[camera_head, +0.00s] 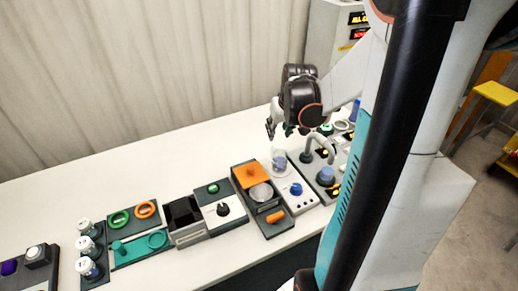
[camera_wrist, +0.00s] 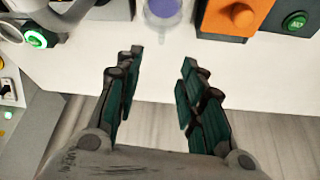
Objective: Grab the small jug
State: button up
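A small clear jug (camera_head: 279,162) with purple-blue contents stands on or beside a white unit with a blue knob in the head view. In the wrist view the jug (camera_wrist: 162,14) is at the top edge, partly cut off, beyond the fingertips and roughly between them. My gripper (camera_head: 279,131) hangs above and behind the jug in the head view. In the wrist view my gripper (camera_wrist: 161,62) has its two dark green fingers spread apart with nothing between them. The jug's handle cannot be made out.
A station with an orange block (camera_head: 248,174) stands left of the jug; in the wrist view the orange block (camera_wrist: 236,14) is right of it. A grey tap (camera_head: 325,148) stands close on the right. The white table (camera_head: 170,150) is clear behind the stations.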

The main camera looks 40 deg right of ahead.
aim_at(272, 148)
jog(key=x, duration=0.2)
jog(key=b+x, duration=0.1)
jog(key=x, duration=0.2)
jog(key=b+x, duration=0.1)
jog(key=x, duration=0.1)
jog(key=shift+s+d+f, duration=0.2)
jog(key=shift+d+f, duration=0.15)
jog(key=shift+a+b+x, duration=0.15)
jog(key=shift+b+x, duration=0.6)
jog(key=shift+x, duration=0.85)
jog(key=shift+a+b+x, duration=0.15)
jog(key=shift+b+x, duration=0.55)
jog(key=shift+x, duration=0.95)
jog(key=shift+w+r, duration=0.15)
grip_shut()
